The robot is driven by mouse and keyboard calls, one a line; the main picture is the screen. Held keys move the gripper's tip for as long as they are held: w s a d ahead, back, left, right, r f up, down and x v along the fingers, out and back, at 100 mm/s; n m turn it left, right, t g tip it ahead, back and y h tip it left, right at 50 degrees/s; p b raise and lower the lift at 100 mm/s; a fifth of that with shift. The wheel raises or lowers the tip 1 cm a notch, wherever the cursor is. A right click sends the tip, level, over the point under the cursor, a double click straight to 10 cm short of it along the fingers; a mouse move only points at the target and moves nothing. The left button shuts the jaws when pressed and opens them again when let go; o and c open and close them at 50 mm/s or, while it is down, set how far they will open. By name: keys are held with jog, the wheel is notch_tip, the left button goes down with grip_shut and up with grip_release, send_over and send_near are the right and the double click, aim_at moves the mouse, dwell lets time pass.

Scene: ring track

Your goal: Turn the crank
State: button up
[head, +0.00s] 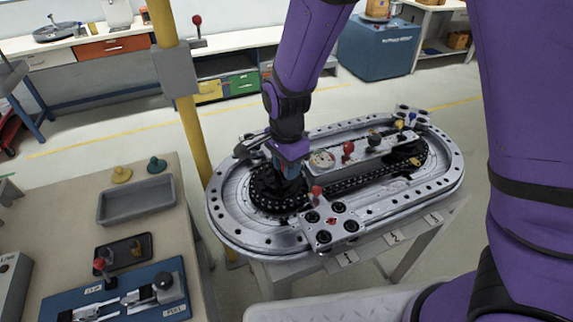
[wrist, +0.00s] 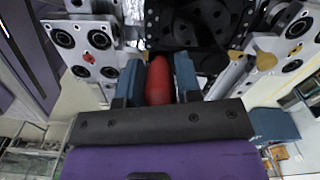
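The oval ring track (head: 228,222) stands on a grey table, with a chain and a dark sprocket (head: 268,196) at its left end. My gripper (head: 287,172) reaches down over that sprocket. In the wrist view, a red crank handle (wrist: 160,84) sits between the two blue-grey fingers of my gripper (wrist: 160,78), which appear closed against both its sides. In the head view the gripper hides the handle. The crank's arm and pivot cannot be made out clearly.
A bracket (head: 333,223) with a red knob (head: 316,190) sits at the track's front. A red knob (head: 348,147) and other knobs stand on the central bar. A yellow post (head: 190,130) and a workbench (head: 60,215) with a grey tray (head: 135,200) are at the left.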

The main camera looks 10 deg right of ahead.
grip_shut()
jog(key=shift+w+d, duration=0.1)
jog(key=shift+d, duration=0.05)
jog(key=w+d+n, duration=0.2)
jog(key=w+n, duration=0.7)
jog(key=n, duration=1.2)
jog(key=shift+d+n, duration=0.4)
jog(key=shift+o, duration=2.4)
grip_release()
